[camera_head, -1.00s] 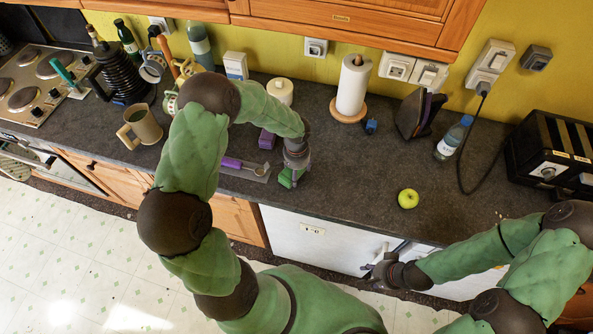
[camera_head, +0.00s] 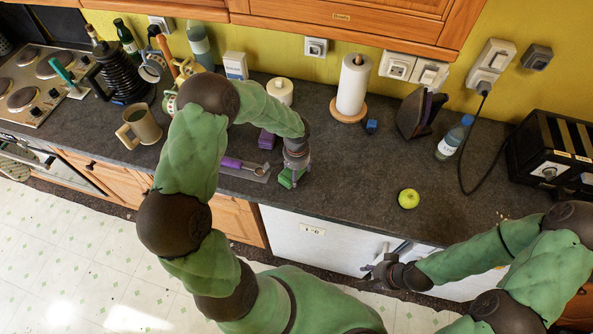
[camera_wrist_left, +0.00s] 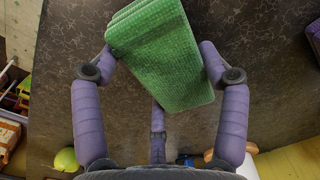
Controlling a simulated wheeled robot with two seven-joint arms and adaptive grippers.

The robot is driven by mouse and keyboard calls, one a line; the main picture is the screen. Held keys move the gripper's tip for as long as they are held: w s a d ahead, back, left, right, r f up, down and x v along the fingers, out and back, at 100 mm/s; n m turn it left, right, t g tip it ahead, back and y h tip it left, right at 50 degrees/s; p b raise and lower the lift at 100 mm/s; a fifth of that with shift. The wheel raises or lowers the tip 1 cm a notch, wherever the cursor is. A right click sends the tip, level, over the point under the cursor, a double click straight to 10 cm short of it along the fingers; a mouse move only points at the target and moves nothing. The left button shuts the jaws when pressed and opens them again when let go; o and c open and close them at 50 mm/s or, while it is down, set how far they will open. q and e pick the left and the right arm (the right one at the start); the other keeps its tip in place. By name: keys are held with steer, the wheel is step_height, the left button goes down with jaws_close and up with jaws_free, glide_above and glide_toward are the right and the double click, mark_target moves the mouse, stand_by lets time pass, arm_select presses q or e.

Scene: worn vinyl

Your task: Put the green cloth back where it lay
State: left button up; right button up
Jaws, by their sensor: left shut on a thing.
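The green cloth (camera_head: 286,179) is at the front part of the counter, below my left gripper (camera_head: 294,168). I cannot tell whether the cloth touches the counter. My right gripper (camera_head: 381,271) is in front of the counter, over the white appliance front, away from the cloth. Its fingers are too small and dark to tell whether they are open or shut.
A grey tray (camera_head: 262,179) with a purple-handled utensil lies just left of the cloth. A green apple (camera_head: 408,199) lies to the right. A paper towel roll (camera_head: 353,86) stands behind. The counter between cloth and apple is clear.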

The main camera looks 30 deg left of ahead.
arm_select(q)
steer(key=shift+f+b, duration=0.5)
steer(key=shift+f, duration=0.05)
stand_by(0.4)
steer(key=o, duration=1.1)
steer(key=shift+c, duration=0.2)
steer(key=shift+r, duration=0.15)
steer(key=shift+r+p, duration=2.55)
steer(key=shift+r, duration=1.35)
step_height(320, 180, up, 12)
steer(key=shift+f, duration=0.1)
